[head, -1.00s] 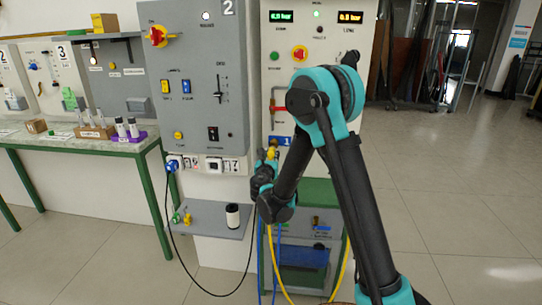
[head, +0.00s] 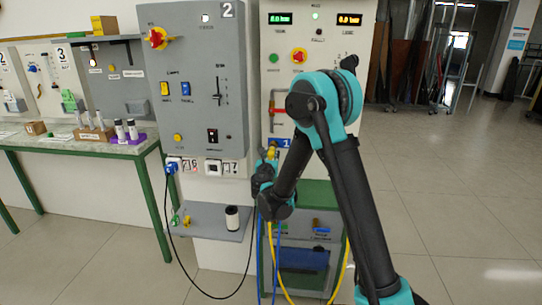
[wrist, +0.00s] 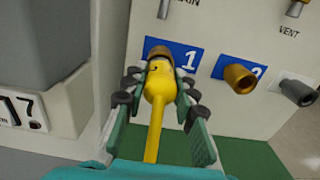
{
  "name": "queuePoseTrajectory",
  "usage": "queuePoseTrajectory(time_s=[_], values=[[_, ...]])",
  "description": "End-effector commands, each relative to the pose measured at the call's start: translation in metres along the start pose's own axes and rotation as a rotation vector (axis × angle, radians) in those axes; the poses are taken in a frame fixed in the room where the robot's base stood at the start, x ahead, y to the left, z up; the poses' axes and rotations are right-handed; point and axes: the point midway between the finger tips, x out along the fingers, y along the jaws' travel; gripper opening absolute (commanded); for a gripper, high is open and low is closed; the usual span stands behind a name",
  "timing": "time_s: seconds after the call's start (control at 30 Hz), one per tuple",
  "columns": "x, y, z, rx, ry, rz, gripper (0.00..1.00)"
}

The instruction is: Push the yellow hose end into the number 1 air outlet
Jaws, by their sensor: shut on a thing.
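My gripper (wrist: 161,84) is shut on the yellow hose end (wrist: 159,80), with its fingers on either side. The yellow hose runs down from it. The hose end points at the brass number 1 air outlet (wrist: 156,51), beside the blue "1" label (wrist: 185,58). Its tip meets the outlet in the wrist view; I cannot tell how far in it sits. In the head view my gripper (head: 265,172) is at the outlet panel, below the red pipe, and partly hides the hose end.
The brass number 2 outlet (wrist: 239,78) and a grey outlet (wrist: 297,92) are to the right. A grey cabinet (wrist: 45,45) stands close on the left. A small shelf (head: 208,218) holds a dark-and-white cylinder (head: 232,217). Blue hoses hang beside the yellow one.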

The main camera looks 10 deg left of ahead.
Motion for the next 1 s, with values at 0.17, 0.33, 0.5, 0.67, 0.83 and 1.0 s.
queuePoseTrajectory(time_s=[0.17, 0.33, 0.5, 0.67, 0.83, 1.0], values=[[0.004, 0.000, 0.000, 0.000, 0.000, 0.000, 0.00], [0.008, 0.000, 0.000, 0.000, 0.000, 0.000, 0.00], [0.008, 0.000, 0.000, 0.000, 0.000, 0.000, 0.43], [0.008, 0.000, 0.000, 0.000, 0.000, 0.000, 0.51], [0.008, 0.000, 0.000, 0.000, 0.000, 0.000, 0.51], [-0.002, 0.001, 0.000, 0.000, 0.000, 0.001, 0.51]])
